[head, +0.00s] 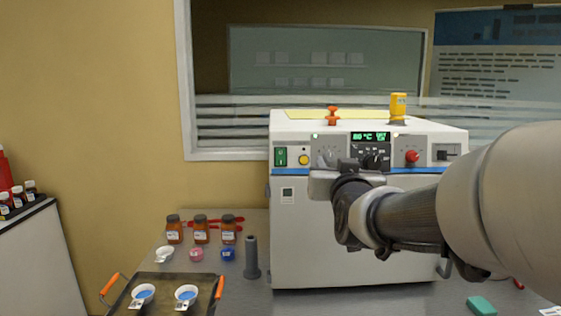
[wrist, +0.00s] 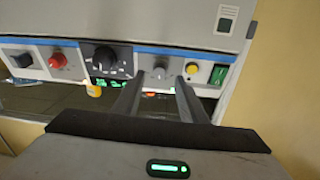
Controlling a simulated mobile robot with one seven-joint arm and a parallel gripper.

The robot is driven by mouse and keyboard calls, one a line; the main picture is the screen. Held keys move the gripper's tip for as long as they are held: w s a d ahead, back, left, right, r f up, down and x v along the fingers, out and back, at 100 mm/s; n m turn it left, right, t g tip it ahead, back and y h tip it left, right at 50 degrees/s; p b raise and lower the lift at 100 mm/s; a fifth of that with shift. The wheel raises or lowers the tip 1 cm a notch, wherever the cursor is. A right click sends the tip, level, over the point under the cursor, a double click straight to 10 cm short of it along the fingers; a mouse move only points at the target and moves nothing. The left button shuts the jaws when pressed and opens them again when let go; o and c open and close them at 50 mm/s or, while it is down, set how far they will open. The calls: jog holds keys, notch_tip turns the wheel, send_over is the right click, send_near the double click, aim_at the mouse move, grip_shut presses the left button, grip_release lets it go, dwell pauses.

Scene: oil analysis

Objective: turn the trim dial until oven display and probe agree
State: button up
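The white oven (head: 350,235) stands on the bench with its control panel facing me. Its green display (head: 370,136) seems to read 80 °C; the smaller text beside it is unclear. Below it is a large black dial (head: 372,161), upright beside a small grey dial (head: 327,156). The wrist view shows the panel upside down, with the black dial (wrist: 104,58) left of the grey dial (wrist: 160,72). I cannot read which is the trim dial. My gripper (wrist: 158,82) is open, its fingers either side of the grey dial in the picture; contact is not clear.
The panel also has a red knob (head: 411,156), a yellow button (head: 304,160) and a green switch (head: 281,156). An orange fitting (head: 333,116) and a yellow one (head: 398,108) stand on top. Brown bottles (head: 200,232) and a tray (head: 165,285) lie left.

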aim_at(330, 158)
jog(key=shift+w+d, duration=0.1)
jog(key=shift+w, duration=1.9)
grip_shut()
